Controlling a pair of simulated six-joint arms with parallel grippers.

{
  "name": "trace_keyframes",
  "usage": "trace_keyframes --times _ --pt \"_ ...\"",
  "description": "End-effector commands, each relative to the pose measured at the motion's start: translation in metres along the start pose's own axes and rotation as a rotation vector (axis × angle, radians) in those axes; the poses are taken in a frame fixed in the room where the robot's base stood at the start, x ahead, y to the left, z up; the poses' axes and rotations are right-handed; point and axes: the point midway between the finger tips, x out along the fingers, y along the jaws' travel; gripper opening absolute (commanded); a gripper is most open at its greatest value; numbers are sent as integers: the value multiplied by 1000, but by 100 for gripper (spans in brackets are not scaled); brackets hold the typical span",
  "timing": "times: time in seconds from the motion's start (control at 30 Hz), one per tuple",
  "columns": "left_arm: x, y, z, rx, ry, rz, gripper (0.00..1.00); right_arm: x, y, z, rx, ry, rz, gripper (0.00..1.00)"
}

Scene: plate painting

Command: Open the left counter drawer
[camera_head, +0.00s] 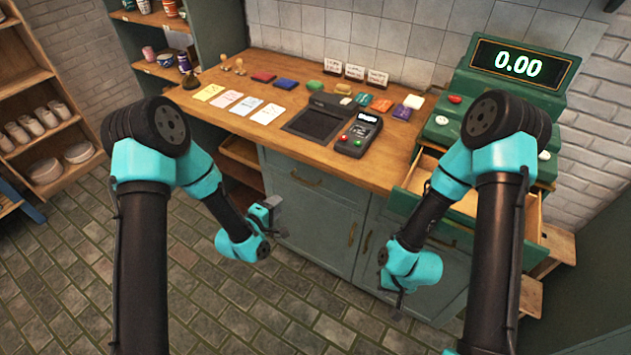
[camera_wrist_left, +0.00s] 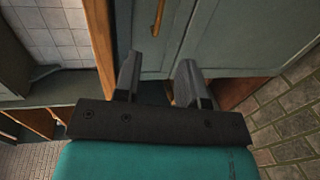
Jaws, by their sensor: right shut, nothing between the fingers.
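The left counter drawer (camera_head: 312,182) is a grey-green front under the wooden counter top and looks shut. Its brass handle (camera_head: 306,179) lies across the front. In the left wrist view a brass handle (camera_wrist_left: 158,18) shows beyond the fingertips, in line with the gap between them. My left gripper (camera_head: 274,209) is in front of the counter, to the left of and below the drawer handle, apart from it. In the wrist view the left gripper (camera_wrist_left: 158,75) is open with nothing between its fingers. My right gripper (camera_head: 397,314) is low in front of the right cabinet, shut and empty.
The counter top (camera_head: 225,78) holds coloured cards, a card terminal (camera_head: 358,135) and several small blocks. A green cash register (camera_head: 500,90) stands at the right; a drawer below it (camera_head: 525,215) is open. Cabinet doors (camera_head: 330,232) lie below the drawer. The brick floor (camera_head: 60,270) is clear.

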Motion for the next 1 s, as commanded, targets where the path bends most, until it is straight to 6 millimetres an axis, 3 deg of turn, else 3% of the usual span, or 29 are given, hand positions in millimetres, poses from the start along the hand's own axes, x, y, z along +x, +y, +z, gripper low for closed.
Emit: trace_keyframes --times 0.27,0.43,1.0 --pt "1 0 0 2 1 -2 38 0 0 0 0 0 0 0" --pt "13 -1 0 3 0 -3 38 0 0 0 0 0 0 0" --pt "104 -1 0 3 0 -3 38 0 0 0 0 0 0 0"
